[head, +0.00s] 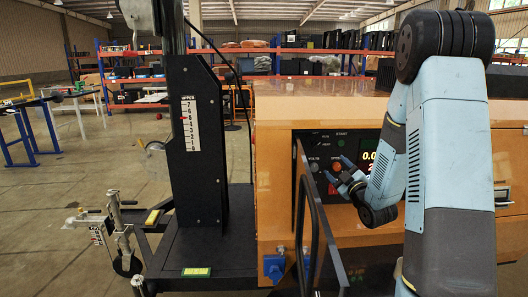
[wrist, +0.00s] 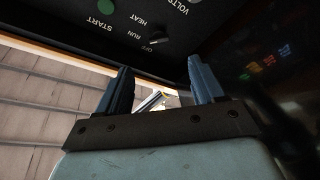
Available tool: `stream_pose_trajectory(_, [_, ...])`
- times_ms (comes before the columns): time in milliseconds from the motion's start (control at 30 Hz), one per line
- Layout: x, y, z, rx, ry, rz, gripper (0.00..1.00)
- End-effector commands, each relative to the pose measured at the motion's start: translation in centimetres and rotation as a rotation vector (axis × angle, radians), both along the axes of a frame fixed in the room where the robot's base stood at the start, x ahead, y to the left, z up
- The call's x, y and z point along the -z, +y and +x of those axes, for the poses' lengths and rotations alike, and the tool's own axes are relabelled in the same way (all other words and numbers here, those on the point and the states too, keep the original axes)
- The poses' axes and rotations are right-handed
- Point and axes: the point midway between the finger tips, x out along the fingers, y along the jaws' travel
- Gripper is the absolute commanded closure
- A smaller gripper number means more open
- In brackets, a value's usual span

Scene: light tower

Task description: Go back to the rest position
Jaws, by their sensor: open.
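My gripper (head: 337,172) is in front of the black control panel (head: 312,150) on the orange generator housing (head: 275,190). It also shows in the wrist view (wrist: 160,78), its two dark blue fingers spread apart with nothing held between them. The wrist view shows a green START button (wrist: 106,8) and a small switch (wrist: 155,38) beside RUN, HEAT and OFF labels. My fingers are close to the panel; I cannot tell whether they touch it. My arm comes in from the right and hides part of the lit display (head: 370,158).
An open dark panel door (head: 332,245) stands just below and left of my gripper. The black mast (head: 190,150) with its scale and the trailer hitch (head: 122,225) are to the left. Shelves (head: 280,62) stand far behind. Open floor (head: 45,210) lies at the left.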

Motion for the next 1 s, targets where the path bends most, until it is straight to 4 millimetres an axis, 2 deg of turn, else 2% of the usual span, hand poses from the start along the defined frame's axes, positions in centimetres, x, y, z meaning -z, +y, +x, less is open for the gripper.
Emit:
stream_pose_trajectory(33, [-1.1, 0.2, 0.0, 0.011, 0.026, -0.003, 0.32])
stream_pose_trajectory(233, [-3.6, 0.4, -0.3, 0.080, 0.188, 0.010, 0.32])
stream_pose_trajectory(467, [-6.3, 0.5, -2.5, 0.173, 0.365, 0.060, 0.32])
stream_pose_trajectory(767, [-9.2, 0.7, -7.8, 0.303, 0.591, 0.174, 0.32])
stream_pose_trajectory(1000, [-10.8, 1.5, -13.9, 0.399, 0.769, 0.295, 0.32])
